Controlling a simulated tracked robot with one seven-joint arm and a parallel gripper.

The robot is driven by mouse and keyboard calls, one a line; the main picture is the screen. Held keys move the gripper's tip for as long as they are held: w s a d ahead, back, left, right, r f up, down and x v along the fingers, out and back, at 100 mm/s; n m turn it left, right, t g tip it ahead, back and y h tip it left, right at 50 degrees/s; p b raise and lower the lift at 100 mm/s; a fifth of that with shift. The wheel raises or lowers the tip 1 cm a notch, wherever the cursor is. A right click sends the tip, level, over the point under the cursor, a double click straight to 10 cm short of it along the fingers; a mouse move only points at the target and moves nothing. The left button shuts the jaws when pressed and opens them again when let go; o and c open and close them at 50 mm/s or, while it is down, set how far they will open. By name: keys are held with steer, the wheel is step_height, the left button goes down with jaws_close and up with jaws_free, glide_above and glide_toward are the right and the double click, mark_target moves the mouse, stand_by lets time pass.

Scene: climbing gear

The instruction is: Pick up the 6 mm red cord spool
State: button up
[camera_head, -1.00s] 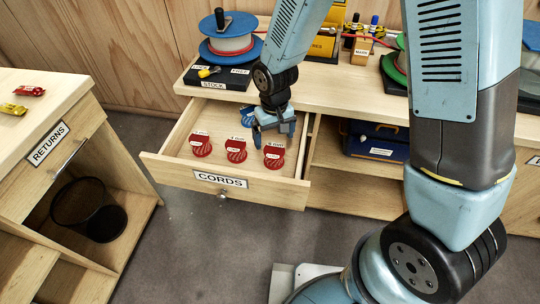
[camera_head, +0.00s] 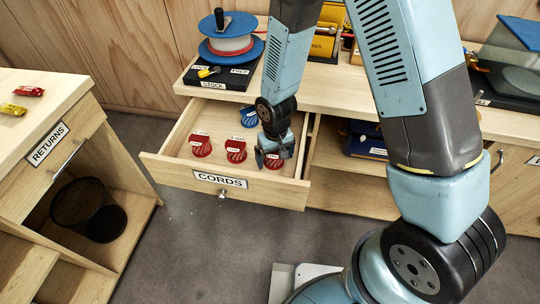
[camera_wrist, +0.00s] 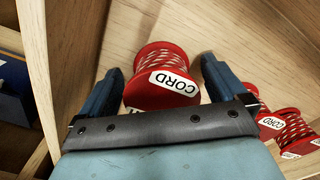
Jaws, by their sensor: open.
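Three red cord spools stand in a row in the open CORDS drawer (camera_head: 160,165): a left one (camera_head: 201,146), a middle one (camera_head: 236,153) and a right one (camera_head: 272,164). Their size markings are too small to read. My gripper (camera_head: 272,160) is open, right over the right spool and covering most of it. In the wrist view, the nearest red spool (camera_wrist: 160,60), with a white CORD label, lies between my spread fingers (camera_wrist: 162,75). Gaps show on both sides of it. Its lower part is hidden by my gripper.
A blue spool (camera_head: 249,117) stands behind the red ones. The drawer's front panel (camera_head: 255,187) and right wall are close to my gripper. A large blue-flanged spool (camera_head: 230,45) stands on the STOCK board.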

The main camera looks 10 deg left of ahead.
steer(key=shift+f, duration=0.1)
steer(key=c, duration=1.1)
